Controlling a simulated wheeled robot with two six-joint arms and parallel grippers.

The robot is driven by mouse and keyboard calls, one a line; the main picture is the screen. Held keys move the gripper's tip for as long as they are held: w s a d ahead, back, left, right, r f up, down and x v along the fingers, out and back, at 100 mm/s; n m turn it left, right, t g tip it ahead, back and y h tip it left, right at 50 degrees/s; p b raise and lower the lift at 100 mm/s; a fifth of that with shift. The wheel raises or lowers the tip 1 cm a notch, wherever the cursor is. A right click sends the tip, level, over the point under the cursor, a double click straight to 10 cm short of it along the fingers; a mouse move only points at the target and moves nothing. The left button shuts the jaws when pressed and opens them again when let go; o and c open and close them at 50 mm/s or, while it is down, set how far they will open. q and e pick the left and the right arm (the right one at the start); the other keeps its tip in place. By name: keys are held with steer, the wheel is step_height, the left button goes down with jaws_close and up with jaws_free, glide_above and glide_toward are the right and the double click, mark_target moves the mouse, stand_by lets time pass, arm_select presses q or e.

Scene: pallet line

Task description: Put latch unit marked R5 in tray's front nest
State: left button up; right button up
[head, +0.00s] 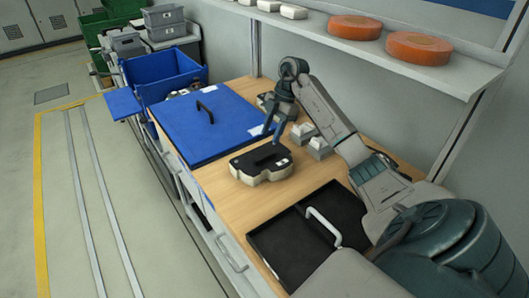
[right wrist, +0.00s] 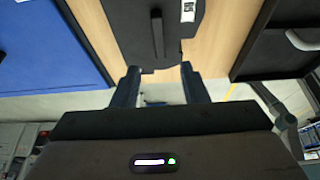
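A latch unit (head: 262,163), black on top with a raised bar and a cream lower body, lies on the wooden bench. My right gripper (head: 273,132) is open and empty, pointing down above and just behind the unit. In the right wrist view its fingers (right wrist: 160,88) are spread apart, with the unit beyond their tips. A black tray (head: 290,262) with a pale handle lies at the near right, partly hidden by my right arm. My left gripper is out of view.
A blue panel (head: 200,125) with a black handle covers the bench's left part. Small grey-white blocks (head: 320,147) stand right of the gripper. A blue bin (head: 165,75) stands beyond. A shelf (head: 400,62) with orange discs overhangs the back.

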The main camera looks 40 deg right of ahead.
mark_target(264, 156)
steer(key=b+x, duration=0.1)
steer(key=x, duration=0.1)
steer(key=shift+a+f, duration=0.1)
steer(key=shift+f, duration=0.3)
steer(key=shift+a+f+b, duration=0.15)
steer(key=shift+f+b, duration=0.45)
steer(key=shift+b, duration=0.15)
steer(key=shift+b+x, duration=0.9)
steer(key=shift+x, duration=0.2)
steer(key=shift+a+f+p, duration=0.15)
steer(key=shift+f+p, duration=0.15)
steer(key=shift+p, duration=0.35)
steer(key=shift+w+a+f, duration=0.1)
steer(key=shift+w+f, duration=0.05)
steer(key=shift+f, duration=0.2)
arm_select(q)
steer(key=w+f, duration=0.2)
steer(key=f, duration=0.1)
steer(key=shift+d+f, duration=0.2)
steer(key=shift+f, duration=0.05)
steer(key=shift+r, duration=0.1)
arm_select(e)
steer(key=shift+f, duration=0.3)
